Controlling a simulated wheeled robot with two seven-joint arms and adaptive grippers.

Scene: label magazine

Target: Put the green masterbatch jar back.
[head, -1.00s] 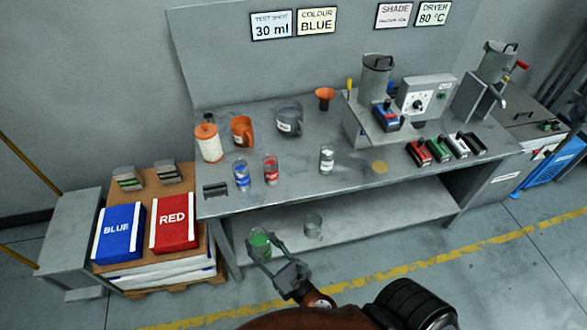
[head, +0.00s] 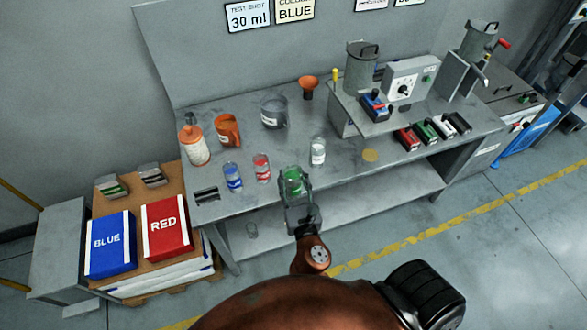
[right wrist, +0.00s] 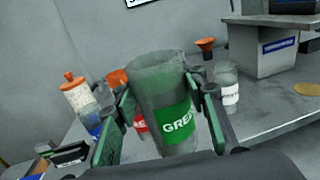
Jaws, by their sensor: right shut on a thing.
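The green masterbatch jar (head: 292,181) is a clear jar with green contents and a green label. My right gripper (head: 297,192) is shut on it, near the front edge of the bench top. In the right wrist view the jar (right wrist: 166,105) is upright or nearly so between the two fingers (right wrist: 160,118), label facing me. I cannot tell whether its base touches the bench. A blue jar (head: 233,178), a red jar (head: 262,168) and a white-labelled jar (head: 318,152) stand on the bench, with a space between the red and white ones. My left gripper is not in view.
The grey bench (head: 350,178) also bears an orange jug (head: 228,130), a grey jug (head: 274,113), an orange-capped bottle (head: 194,145) and an orange funnel (head: 308,88).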

